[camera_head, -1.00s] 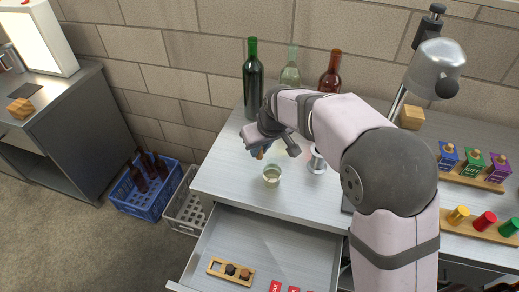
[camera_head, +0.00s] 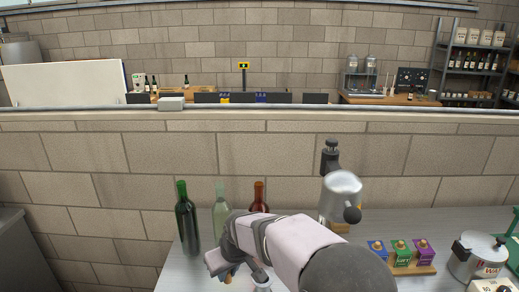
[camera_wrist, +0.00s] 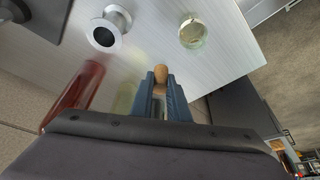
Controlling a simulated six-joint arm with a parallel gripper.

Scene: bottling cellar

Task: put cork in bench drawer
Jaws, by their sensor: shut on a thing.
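The cork (camera_wrist: 161,74) is light brown and sits between the blue fingertips of my gripper (camera_wrist: 160,82) in the wrist view. The gripper is shut on it, and the cork's end sticks out past the fingertips. It is held over the pale grey bench (camera_wrist: 236,62), near the bench's edge. In the head view my gripper (camera_head: 229,274) is low in the picture, in front of the bottles, with the cork mostly hidden by the hand. The bench drawer does not show clearly in either current view.
A glass (camera_wrist: 193,32) and a flanged metal piece (camera_wrist: 110,26) stand on the bench ahead of the gripper. A dark green bottle (camera_head: 187,222), a pale green bottle (camera_head: 220,212) and a red-brown bottle (camera_head: 259,198) stand near the wall. Coloured boxes (camera_head: 400,253) stand at right.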

